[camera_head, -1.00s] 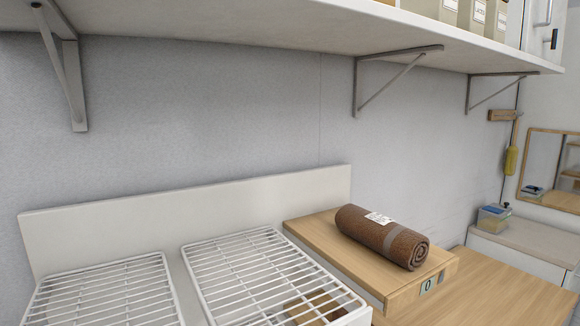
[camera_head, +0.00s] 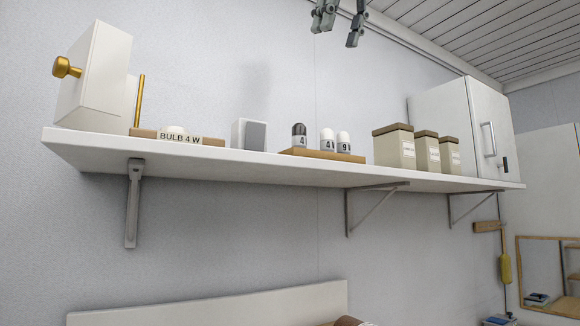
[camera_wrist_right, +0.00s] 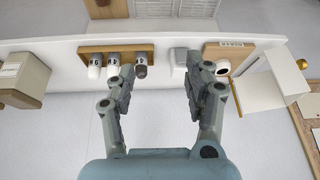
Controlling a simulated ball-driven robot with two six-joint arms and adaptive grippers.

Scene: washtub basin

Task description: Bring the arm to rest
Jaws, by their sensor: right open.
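My right gripper (camera_head: 338,18) hangs into the top of the head view, above and in front of the shelf. It also shows in the right wrist view (camera_wrist_right: 162,78), with its two fingers spread and nothing between them. The fingertips appear over the shelf's edge, between the wooden bulb holder and a small grey-white box. How far above the shelf they are, I cannot tell. My left gripper is not in view.
The white shelf (camera_head: 270,164) carries a box with a gold knob (camera_head: 92,75), a bulb tray (camera_head: 178,138), a grey-white box (camera_head: 249,135), a bulb holder (camera_head: 323,154), several canisters (camera_head: 394,149) and a white cabinet (camera_head: 462,125).

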